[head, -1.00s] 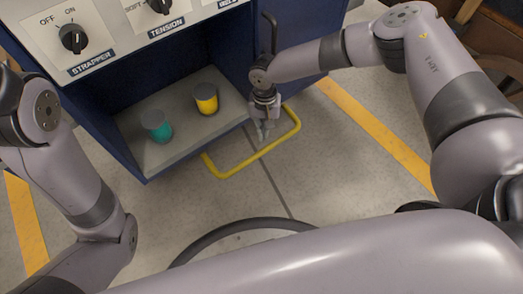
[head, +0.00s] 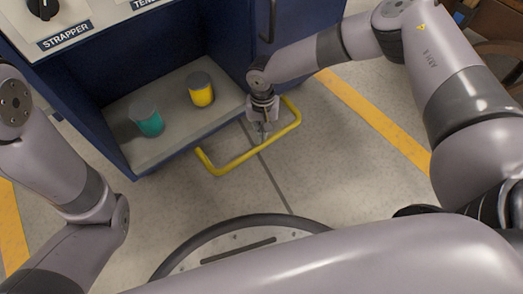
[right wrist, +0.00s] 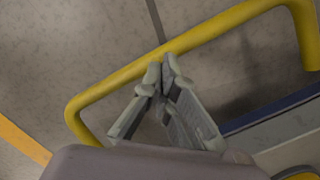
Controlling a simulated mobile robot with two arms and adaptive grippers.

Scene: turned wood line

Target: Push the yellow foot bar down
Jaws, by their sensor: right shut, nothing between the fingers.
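The yellow foot bar (head: 238,160) is a bent U-shaped rail standing out from the bottom of the blue machine, low over the floor. In the right wrist view, its long front run (right wrist: 210,35) crosses the upper part. My right gripper (head: 263,138) is over the bar's loop, just behind the front run. Its fingertips (right wrist: 162,68) are together and empty, at the near edge of the bar in the right wrist view. I cannot tell whether they touch it. My left arm shows at the left of the head view, but its gripper is out of sight.
A grey shelf (head: 172,143) in the blue machine (head: 85,105) bears a teal cylinder (head: 148,121) and a yellow cylinder (head: 201,90). A strapper knob (head: 43,8) is above. A yellow floor stripe (head: 375,120) runs at right. The floor before the bar is clear.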

